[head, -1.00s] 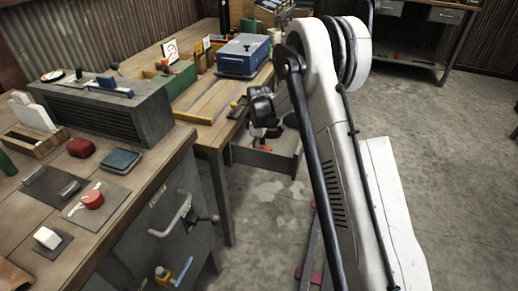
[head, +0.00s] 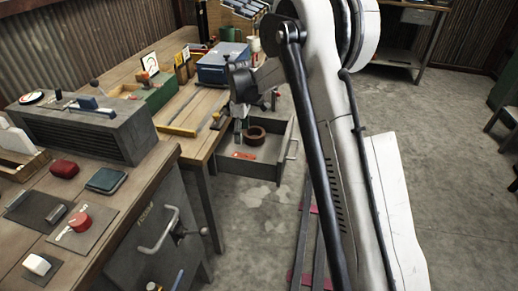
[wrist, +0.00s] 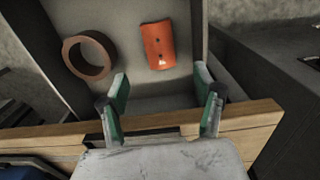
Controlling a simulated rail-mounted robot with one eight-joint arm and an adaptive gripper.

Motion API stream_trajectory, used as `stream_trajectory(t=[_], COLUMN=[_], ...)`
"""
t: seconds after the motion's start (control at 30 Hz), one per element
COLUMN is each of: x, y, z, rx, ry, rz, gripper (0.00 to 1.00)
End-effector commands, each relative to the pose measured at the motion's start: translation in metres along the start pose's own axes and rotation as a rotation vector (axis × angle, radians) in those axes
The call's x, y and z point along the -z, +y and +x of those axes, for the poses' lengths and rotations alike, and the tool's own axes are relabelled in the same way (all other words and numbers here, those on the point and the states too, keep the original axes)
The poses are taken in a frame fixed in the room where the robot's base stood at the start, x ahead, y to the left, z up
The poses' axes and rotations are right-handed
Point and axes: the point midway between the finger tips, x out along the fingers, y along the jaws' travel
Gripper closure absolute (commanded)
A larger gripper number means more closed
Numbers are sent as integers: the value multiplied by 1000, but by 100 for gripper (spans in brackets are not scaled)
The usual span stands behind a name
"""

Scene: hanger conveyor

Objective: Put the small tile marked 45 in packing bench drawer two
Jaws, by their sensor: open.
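An open grey drawer (head: 265,171) juts from the wooden bench; its number cannot be read. It also fills the top of the wrist view (wrist: 187,30). Inside lie a brown ring (head: 255,135), also in the wrist view (wrist: 72,62), and a flat orange piece with two dark dots (wrist: 157,45), which shows small in the head view (head: 244,156). My gripper (wrist: 162,88) is open and empty, its green-padded fingers apart above the drawer's bench-side end. In the head view my gripper (head: 241,124) is partly dark and hard to make out. I cannot make out a tile marked 45.
The bench (head: 192,112) holds a blue box (head: 222,66), a green bin (head: 160,95) and upright cards (head: 150,63). At left, a nearer bench carries a grey slatted unit (head: 85,130), a red knob (head: 80,221) and small boxes.

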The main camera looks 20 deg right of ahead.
Motion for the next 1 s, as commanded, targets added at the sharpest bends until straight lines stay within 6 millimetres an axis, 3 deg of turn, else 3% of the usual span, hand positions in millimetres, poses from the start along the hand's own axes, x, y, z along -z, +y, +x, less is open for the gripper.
stream_trajectory(t=[0.17,0.5,0.8,1.0], x=[-13,-53,-95,-125], y=[-20,-79,-142,-186], z=[-44,-133,-185,-206], rx=[-37,-126,-191,-228], ry=[26,110,198,265], rz=[73,270,441,553], gripper=[35,35,35,35])
